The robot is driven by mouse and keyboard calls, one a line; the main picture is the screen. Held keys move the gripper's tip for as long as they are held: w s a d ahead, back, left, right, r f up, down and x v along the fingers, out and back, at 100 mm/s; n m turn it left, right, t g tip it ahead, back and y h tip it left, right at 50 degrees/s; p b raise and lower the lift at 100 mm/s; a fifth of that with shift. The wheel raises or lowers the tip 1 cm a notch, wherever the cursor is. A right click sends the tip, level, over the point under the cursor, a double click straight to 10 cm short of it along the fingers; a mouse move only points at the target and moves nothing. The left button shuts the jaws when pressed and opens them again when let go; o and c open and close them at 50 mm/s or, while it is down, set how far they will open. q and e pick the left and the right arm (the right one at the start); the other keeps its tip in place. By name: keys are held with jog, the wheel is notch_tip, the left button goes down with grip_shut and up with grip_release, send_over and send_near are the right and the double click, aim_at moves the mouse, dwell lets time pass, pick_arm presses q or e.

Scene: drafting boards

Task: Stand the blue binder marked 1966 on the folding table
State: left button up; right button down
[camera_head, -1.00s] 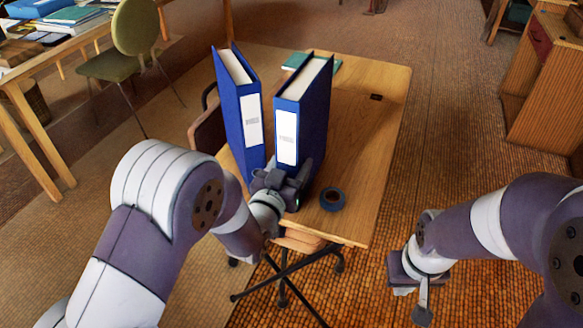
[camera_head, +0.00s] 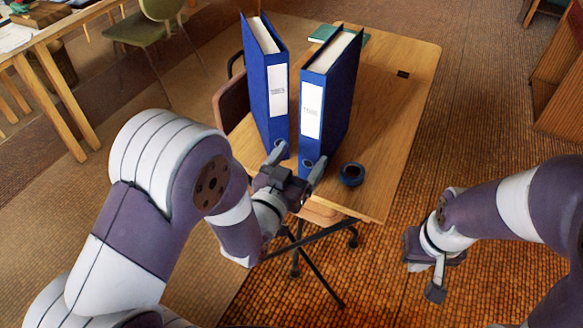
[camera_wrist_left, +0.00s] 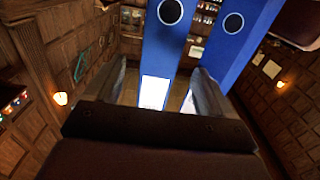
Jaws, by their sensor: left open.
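Two blue binders stand upright, apart, on the wooden folding table (camera_head: 395,125): a left one (camera_head: 268,85) and a right one (camera_head: 328,95). Each has a white spine label whose print is too small to read, so I cannot tell which is marked 1966. My left gripper (camera_head: 297,162) is open and empty just in front of the binders' lower spines, near the right one. In the left wrist view the fingers show on either side of a blue spine (camera_wrist_left: 172,45), with the other binder (camera_wrist_left: 240,35) beside it. My right gripper (camera_head: 428,280) hangs low, off the table's right side; its jaws are unclear.
A dark blue tape roll (camera_head: 351,175) lies on the table right of the right binder. A green book (camera_head: 325,34) lies behind the binders.

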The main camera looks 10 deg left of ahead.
pick_arm(q)
jog(key=s+a+f+n+g+y, duration=0.2)
jog(key=s+a+f+g+y, duration=0.2)
jog(key=a+f+g, duration=0.25)
jog(key=s+a+n+g+y, duration=0.1)
jog(key=s+a+g, duration=0.2)
jog(key=s+g, duration=0.25)
jog(key=s+a+g+y, duration=0.1)
jog(key=s+a+g, duration=0.25)
jog(key=s, duration=0.25)
notch_tip(320, 180, up, 23)
jog(key=d+p, duration=0.1)
jog(key=p, duration=2.2)
jog(key=shift+w, duration=0.15)
